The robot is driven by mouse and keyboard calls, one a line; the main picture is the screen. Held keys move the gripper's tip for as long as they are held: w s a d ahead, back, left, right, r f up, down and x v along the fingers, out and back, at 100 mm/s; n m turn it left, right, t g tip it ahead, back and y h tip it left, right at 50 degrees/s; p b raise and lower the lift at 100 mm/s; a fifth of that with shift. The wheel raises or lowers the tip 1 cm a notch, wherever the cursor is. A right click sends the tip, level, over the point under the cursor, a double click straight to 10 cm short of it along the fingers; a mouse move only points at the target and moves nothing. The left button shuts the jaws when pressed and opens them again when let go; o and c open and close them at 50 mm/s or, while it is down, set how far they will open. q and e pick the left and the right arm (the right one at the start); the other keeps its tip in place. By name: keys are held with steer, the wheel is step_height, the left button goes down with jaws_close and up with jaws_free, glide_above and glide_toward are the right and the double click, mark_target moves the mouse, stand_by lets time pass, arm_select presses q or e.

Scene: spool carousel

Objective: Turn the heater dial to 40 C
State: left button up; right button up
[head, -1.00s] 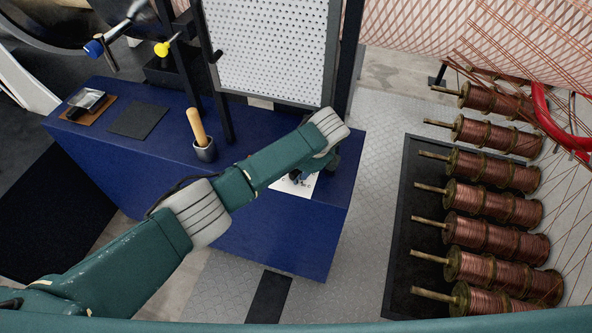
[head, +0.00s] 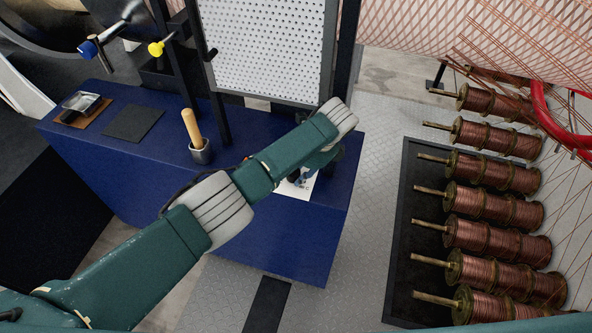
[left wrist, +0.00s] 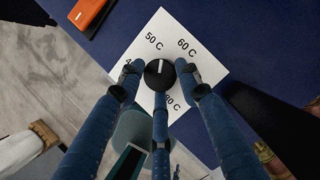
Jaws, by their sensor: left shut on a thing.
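The heater dial (left wrist: 159,74) is a round black knob with a white pointer line, on a white card (left wrist: 163,28) in the left wrist view. The card has printed marks, with 50 C and 60 C readable; a mark at the left and one below are partly hidden by fingers. The pointer line points up in that view, between 50 C and 60 C, nearer 50 C. My left gripper (left wrist: 162,80) is shut on the dial, its blue fingers around it. In the head view the card (head: 298,187) shows at the blue bench's right end, with the dial hidden.
The blue bench (head: 130,185) holds a wooden-handled tool in a cup (head: 200,153), a dark mat (head: 133,122) and a tray (head: 81,105). A perforated panel (head: 265,45) stands behind. Several copper spools (head: 495,240) are at the right. An orange object (left wrist: 87,12) lies near the card.

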arm_select(q)
steer(key=shift+w+r, duration=0.3)
steer(key=shift+w, duration=0.1)
steer(key=o, duration=1.1)
steer(key=shift+a+f, duration=0.1)
steer(key=shift+f, duration=0.05)
steer(key=shift+s, duration=0.15)
